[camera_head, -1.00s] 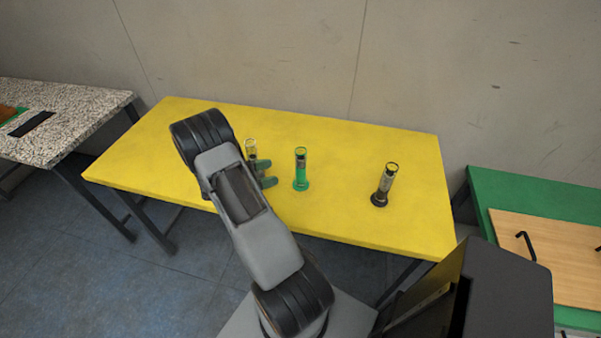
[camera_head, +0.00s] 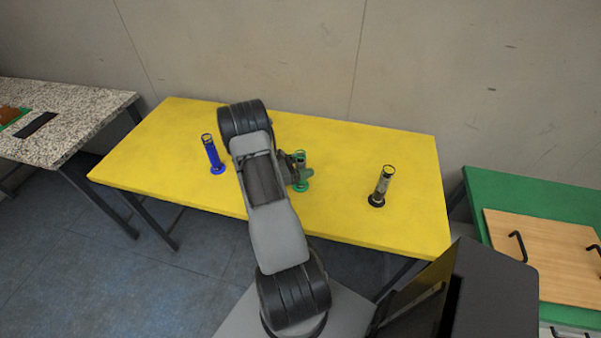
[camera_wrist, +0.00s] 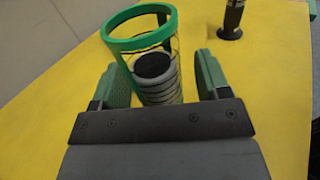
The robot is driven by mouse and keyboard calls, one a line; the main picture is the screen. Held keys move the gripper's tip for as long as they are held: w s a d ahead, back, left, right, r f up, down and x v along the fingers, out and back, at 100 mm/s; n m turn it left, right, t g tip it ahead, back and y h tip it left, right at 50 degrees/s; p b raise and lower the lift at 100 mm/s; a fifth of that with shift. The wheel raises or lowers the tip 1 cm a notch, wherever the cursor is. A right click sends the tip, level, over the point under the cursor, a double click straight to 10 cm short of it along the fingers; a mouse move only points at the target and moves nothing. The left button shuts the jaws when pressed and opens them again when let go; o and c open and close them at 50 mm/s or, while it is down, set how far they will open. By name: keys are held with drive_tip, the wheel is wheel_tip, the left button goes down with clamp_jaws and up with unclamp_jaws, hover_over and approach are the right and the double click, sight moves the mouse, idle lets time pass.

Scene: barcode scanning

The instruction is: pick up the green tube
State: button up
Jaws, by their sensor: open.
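The green tube (camera_head: 301,186) stands upright on the yellow table, partly hidden by my gripper (camera_head: 299,173) in the head view. In the wrist view, its open green rim (camera_wrist: 125,45) is large, and its dark ribbed middle lies between the two green fingers of my gripper (camera_wrist: 162,80). The fingers are open, one on each side of the tube, with yellow table showing in the gaps. The lower part of the tube is hidden behind the gripper body in the wrist view.
A blue tube (camera_head: 212,157) stands left of my arm. A dark tube (camera_head: 382,187) stands to the right and also shows in the wrist view (camera_wrist: 231,20). The yellow table (camera_head: 340,225) is otherwise clear. A speckled table (camera_head: 75,110) stands left and a green table (camera_head: 520,188) right.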

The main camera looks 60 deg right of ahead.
drive_tip(key=shift+s+d, duration=0.25)
drive_tip(key=shift+d, duration=0.1)
drive_tip(key=c, duration=1.2)
